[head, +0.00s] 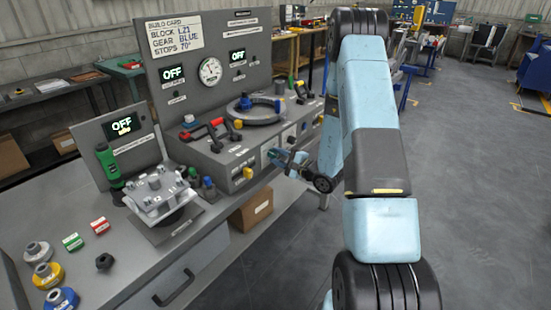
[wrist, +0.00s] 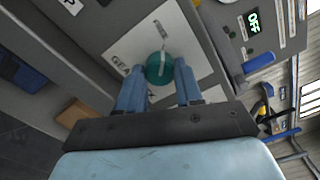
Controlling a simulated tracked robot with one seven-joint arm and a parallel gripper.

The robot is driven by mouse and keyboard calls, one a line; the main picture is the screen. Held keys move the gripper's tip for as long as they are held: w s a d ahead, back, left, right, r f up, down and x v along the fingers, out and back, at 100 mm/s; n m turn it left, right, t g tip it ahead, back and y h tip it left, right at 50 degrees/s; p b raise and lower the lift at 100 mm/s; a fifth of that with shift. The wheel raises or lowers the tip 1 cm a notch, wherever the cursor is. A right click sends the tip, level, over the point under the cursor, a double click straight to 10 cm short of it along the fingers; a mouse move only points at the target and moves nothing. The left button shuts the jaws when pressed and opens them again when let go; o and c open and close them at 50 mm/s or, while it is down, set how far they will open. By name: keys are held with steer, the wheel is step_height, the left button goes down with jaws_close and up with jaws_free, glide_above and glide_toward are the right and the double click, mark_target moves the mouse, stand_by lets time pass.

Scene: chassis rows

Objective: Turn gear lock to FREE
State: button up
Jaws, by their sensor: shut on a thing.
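The gear lock shows in the wrist view as a round teal knob (wrist: 160,71) on a pale plate (wrist: 190,32) with partly hidden lettering starting "GE". My gripper (wrist: 160,78) has its two blue fingers on either side of the knob, shut on it. In the head view my gripper (head: 283,158) is at the front face of the grey console (head: 215,160), near its right part. The knob is hidden there behind the gripper. I cannot read the knob's setting.
A yellow knob (head: 248,173) sits left of my gripper on the console front. A cardboard box (head: 250,209) is under the bench. The floor right of the bench is clear.

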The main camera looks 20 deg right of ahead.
steer(key=o, duration=1)
steer(key=shift+s+a+f, duration=0.1)
steer(key=shift+a, duration=0.05)
steer(key=shift+o, duration=0.2)
steer(key=v, duration=1.4)
